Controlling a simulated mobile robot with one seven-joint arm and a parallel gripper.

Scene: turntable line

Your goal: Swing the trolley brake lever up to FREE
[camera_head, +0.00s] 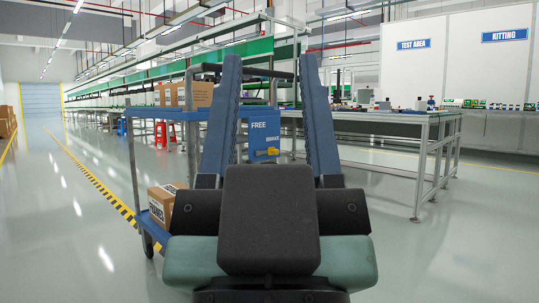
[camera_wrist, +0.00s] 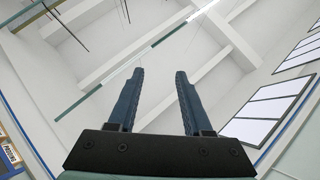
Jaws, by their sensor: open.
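The blue trolley (camera_head: 137,165) stands ahead and left of centre in the head view. Its blue brake panel (camera_head: 261,120) carries the word FREE at the top and BRAKE lower right. A yellow lever grip (camera_head: 267,152) shows low on the panel, below FREE and level with BRAKE; the rest of the lever is hard to make out. My gripper (camera_head: 270,60) is open and empty, its two blue fingers pointing up on either side of the panel in the picture. The wrist view shows the gripper (camera_wrist: 160,74) against the ceiling, with no lever in sight.
Cardboard boxes sit on the trolley's upper shelf (camera_head: 185,94) and lower deck (camera_head: 163,203). A long grey workbench (camera_head: 432,125) stands to the right. A red stool (camera_head: 166,134) is behind the trolley.

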